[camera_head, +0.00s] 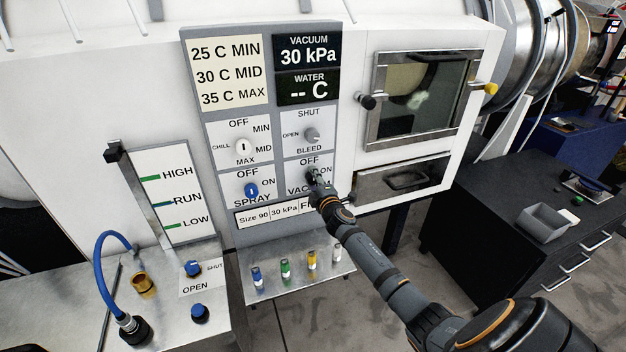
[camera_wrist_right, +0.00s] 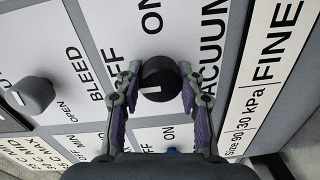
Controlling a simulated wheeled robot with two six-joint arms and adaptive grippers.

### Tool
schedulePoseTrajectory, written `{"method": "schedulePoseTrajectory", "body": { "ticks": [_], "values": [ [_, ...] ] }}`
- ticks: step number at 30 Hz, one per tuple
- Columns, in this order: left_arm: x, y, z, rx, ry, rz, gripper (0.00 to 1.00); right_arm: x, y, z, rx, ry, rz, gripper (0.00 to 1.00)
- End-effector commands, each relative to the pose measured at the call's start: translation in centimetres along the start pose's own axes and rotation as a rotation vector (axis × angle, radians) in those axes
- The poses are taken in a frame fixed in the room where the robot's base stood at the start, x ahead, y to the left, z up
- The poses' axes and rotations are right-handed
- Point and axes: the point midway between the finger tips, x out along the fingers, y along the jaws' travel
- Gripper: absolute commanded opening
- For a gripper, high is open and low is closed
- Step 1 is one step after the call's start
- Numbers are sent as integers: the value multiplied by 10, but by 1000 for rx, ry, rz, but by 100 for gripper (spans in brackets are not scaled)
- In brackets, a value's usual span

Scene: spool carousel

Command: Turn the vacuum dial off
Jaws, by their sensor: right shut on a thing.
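The vacuum dial (camera_wrist_right: 158,78) is a round black knob on the panel, between the fingers of my right gripper (camera_wrist_right: 155,88) in the right wrist view. The gripper is shut on it, a finger on each side. The dial's white mark points left in that view, toward the side with the OFF label; ON is above it. In the head view my right gripper (camera_head: 313,178) reaches the dial's panel and hides most of the dial. The vacuum display (camera_head: 307,55) reads 30 kPa. My left gripper is not in view.
The grey bleed dial (camera_head: 312,135) is just above, the white chill dial (camera_head: 243,147) up-left and the blue spray dial (camera_head: 251,190) to the left. A metal shelf (camera_head: 300,282) with several coloured pegs is below. A windowed door (camera_head: 423,95) is to the right.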

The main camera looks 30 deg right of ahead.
Motion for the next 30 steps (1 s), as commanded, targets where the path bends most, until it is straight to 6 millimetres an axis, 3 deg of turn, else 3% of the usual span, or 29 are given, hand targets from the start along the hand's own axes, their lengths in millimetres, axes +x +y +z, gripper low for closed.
{"method": "schedulePoseTrajectory", "body": {
  "ticks": [11, 12, 17, 26, 30],
  "values": [
    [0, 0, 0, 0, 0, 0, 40, 0, -1, 0, -7, -1, -2, 7],
    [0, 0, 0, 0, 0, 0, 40, 0, -1, 0, -7, -1, -2, 40],
    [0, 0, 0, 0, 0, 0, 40, 0, -1, 0, -6, 0, -1, 61],
    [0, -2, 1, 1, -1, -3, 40, -1, -1, 0, -6, 0, -1, 62],
    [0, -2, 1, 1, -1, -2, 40, -15, -2, 0, -9, 1, -2, 62]
  ]
}}
